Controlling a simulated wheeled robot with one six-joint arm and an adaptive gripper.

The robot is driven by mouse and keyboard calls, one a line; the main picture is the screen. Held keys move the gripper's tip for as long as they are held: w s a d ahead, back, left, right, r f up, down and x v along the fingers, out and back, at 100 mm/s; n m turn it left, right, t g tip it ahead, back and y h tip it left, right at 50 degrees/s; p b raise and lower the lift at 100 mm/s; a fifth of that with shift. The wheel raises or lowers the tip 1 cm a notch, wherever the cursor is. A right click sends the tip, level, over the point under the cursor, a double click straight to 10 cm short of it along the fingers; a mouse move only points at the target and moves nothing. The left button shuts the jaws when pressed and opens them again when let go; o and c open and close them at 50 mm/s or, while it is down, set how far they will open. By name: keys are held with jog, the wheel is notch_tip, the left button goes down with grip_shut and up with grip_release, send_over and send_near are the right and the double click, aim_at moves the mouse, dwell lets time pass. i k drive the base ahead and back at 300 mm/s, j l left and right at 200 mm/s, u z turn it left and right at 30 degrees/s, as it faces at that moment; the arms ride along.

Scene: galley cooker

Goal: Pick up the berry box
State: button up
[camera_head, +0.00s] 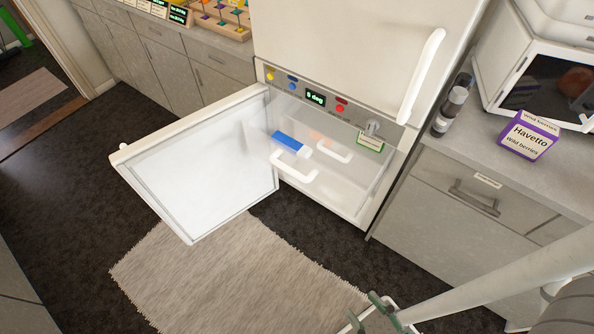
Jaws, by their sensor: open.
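The berry box (528,135) is a purple and cream carton marked "Havetto Wild berries". It stands on the grey counter at the right, in front of the white microwave-like appliance. My gripper (376,318) is at the bottom edge of the view, low over the floor and partly cut off by the frame. It is open and shows nothing between its fingers. It is well apart from the berry box, to its lower left.
A fridge compartment door (205,165) stands open over the floor. Dark bottles (451,108) stand left of the berry box. A white appliance (545,75) stands behind it. A drawer handle (474,198) juts from the counter front. A rug (225,275) lies on the floor.

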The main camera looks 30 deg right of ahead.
aim_at(528, 136)
jog(key=z, duration=1.75)
jog(key=k+l, duration=0.15)
jog(key=l, duration=0.25)
jog(key=k+l+z, duration=0.15)
jog(key=l, duration=0.25)
jog(key=k+l, duration=0.1)
jog(key=l, duration=0.35)
jog(key=k+l+z, duration=0.15)
jog(key=l, duration=0.7)
jog(key=i+j, duration=0.1)
jog(key=j, duration=0.2)
jog(key=i+j+z, duration=0.15)
jog(key=j, duration=0.15)
jog(key=k, duration=0.05)
